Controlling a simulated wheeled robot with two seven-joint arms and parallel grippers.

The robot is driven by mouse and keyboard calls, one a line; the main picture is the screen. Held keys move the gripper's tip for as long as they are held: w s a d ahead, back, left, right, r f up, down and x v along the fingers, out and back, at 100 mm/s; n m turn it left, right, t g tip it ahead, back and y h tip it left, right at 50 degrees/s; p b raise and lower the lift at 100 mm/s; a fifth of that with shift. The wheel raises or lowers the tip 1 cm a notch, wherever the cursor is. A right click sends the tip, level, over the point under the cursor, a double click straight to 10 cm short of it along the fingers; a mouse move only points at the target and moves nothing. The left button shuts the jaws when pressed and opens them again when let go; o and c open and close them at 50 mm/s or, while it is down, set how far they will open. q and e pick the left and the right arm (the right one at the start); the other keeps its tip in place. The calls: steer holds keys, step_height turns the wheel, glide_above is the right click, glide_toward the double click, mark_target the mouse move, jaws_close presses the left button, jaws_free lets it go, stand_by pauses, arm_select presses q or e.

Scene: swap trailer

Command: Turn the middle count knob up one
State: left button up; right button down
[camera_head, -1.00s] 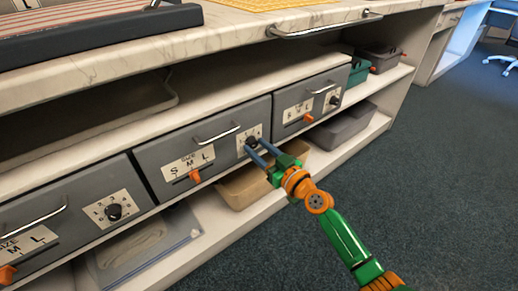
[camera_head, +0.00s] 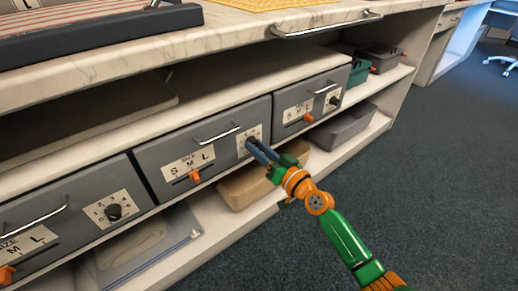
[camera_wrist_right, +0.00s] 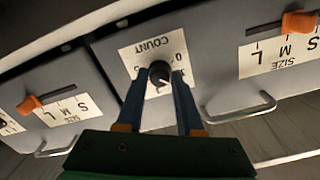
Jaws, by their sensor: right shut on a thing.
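The middle grey drawer (camera_head: 168,160) has a white count plate with a small black knob at its right end. The count knob (camera_wrist_right: 159,73) shows between the two blue fingers in the right wrist view, and its white plate (camera_wrist_right: 138,57) is upside down there. My right gripper (camera_head: 252,144) is at this knob, its fingers shut on the knob's sides; they hide most of it in the head view. The middle drawer's orange size slider (camera_head: 194,176) stands near M. My left gripper is not in view.
Drawers with their own count knobs sit on both sides, one knob at left (camera_head: 114,212) and one at right (camera_head: 334,100). The drawer handle (camera_head: 217,134) is above the middle labels. A tan bin (camera_head: 245,187) sits below.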

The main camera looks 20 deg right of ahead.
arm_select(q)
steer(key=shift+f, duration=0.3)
arm_select(e)
steer(key=shift+m, duration=2.1)
steer(key=c, duration=0.5)
jaws_free()
steer(key=shift+c, duration=0.2)
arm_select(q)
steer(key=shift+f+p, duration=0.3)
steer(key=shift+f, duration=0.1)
arm_select(e)
steer(key=v, duration=0.7)
